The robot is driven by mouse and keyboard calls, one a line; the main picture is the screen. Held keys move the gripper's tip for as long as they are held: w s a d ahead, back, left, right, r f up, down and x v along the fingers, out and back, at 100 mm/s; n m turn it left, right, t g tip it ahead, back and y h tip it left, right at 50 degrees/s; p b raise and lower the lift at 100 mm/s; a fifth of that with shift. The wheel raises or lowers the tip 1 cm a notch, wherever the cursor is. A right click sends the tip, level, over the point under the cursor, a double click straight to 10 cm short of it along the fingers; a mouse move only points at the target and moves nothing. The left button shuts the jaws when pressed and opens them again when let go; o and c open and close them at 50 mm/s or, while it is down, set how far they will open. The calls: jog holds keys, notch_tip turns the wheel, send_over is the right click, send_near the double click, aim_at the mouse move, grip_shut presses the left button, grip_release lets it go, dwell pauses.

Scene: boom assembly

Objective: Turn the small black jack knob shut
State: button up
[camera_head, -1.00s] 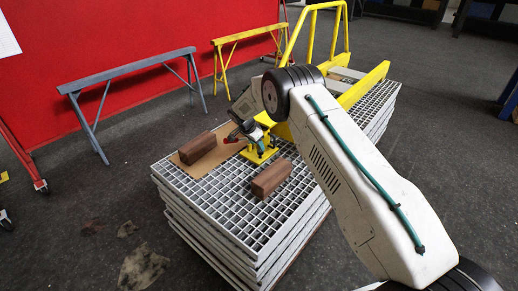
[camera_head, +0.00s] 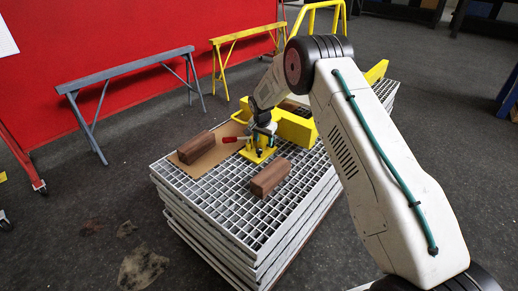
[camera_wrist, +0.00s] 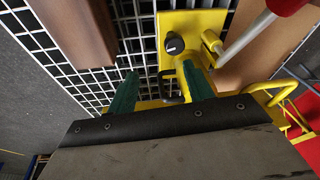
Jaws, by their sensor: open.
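The small black jack knob (camera_wrist: 174,44) shows in the wrist view on the yellow jack (camera_wrist: 180,22), just beyond the fingertips and nearer the right finger. My gripper (camera_wrist: 160,70) is open, its two green fingers apart with nothing held between them. The knob lies ahead of the fingers, not visibly touching either. In the head view my gripper (camera_head: 263,138) is over the yellow jack base (camera_head: 257,156), and the knob cannot be made out there. The jack's lever with a red handle (camera_head: 230,139) sticks out to the left; it also shows in the wrist view (camera_wrist: 287,6).
Brown wooden blocks stand on both sides of the jack, one at left (camera_head: 197,148) on a cardboard sheet (camera_head: 215,153) and one at front right (camera_head: 271,177). All rest on the stacked metal gratings (camera_head: 215,196). The yellow boom (camera_head: 293,128) lies just behind the jack.

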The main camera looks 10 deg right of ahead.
aim_at(259, 150)
jog(key=w+f+n, duration=0.1)
jog(key=f+n, duration=0.1)
jog(key=n, duration=0.1)
jog(key=w+f+n+t+y, duration=0.1)
jog(key=f+n, duration=0.2)
jog(key=w+a+f+n+t, duration=0.1)
jog(key=f+n, duration=0.2)
jog(key=n, duration=0.1)
jog(key=shift+y, duration=0.4)
jog(key=c, duration=0.9)
